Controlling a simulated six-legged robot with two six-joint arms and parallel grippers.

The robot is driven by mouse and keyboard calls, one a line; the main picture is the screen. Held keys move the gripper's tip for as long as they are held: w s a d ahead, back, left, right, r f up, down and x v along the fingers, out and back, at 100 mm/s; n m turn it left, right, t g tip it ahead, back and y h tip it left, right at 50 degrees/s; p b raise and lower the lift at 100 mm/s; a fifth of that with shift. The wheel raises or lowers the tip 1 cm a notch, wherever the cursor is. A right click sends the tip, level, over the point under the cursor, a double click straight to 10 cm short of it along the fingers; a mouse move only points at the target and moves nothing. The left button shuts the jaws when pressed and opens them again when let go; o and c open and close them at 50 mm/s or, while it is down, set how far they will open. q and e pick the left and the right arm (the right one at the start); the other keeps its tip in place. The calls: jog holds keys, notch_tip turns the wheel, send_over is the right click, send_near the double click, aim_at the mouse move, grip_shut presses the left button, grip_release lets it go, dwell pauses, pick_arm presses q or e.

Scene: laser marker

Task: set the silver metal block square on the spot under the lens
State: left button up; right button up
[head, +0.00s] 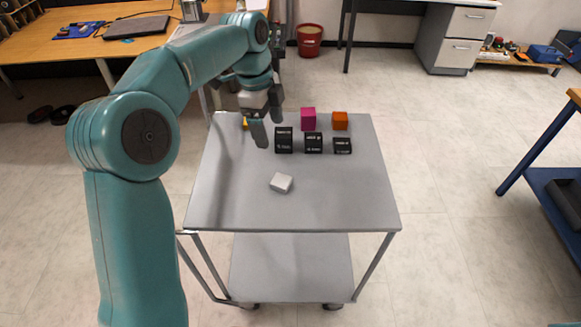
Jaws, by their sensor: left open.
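A small light-grey, silver-looking block (281,183) lies on the bare front part of the grey cart top (330,205), turned at an angle to the cart's edges. My left gripper (267,119) is open above the back left of the cart, fingers pointing down. It is apart from the block, farther back and a little to the left, with nothing seen between its fingers. My right gripper is not in view. I cannot make out a lens or a marked spot under one.
Three black labelled blocks (314,143) stand in a row on the cart. Behind them are a magenta cube (308,119), an orange cube (340,121) and a yellow thing (246,121) partly hidden by my gripper. The cart's front is otherwise clear. A wooden desk (60,42) stands back left.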

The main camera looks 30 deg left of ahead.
pick_arm(q)
jog(key=b, duration=0.1)
send_over(281, 181)
jog(key=a, duration=0.2)
jog(key=f, duration=0.9)
jog(key=shift+w+d+f, duration=0.2)
jog(key=shift+f, duration=0.1)
jog(key=shift+w+d+f, duration=0.1)
jog(key=shift+f, duration=0.25)
jog(key=f, duration=0.3)
jog(key=d+f, duration=0.1)
jog(key=f, duration=0.1)
jog(key=shift+f, duration=0.2)
jog(key=shift+s, duration=0.3)
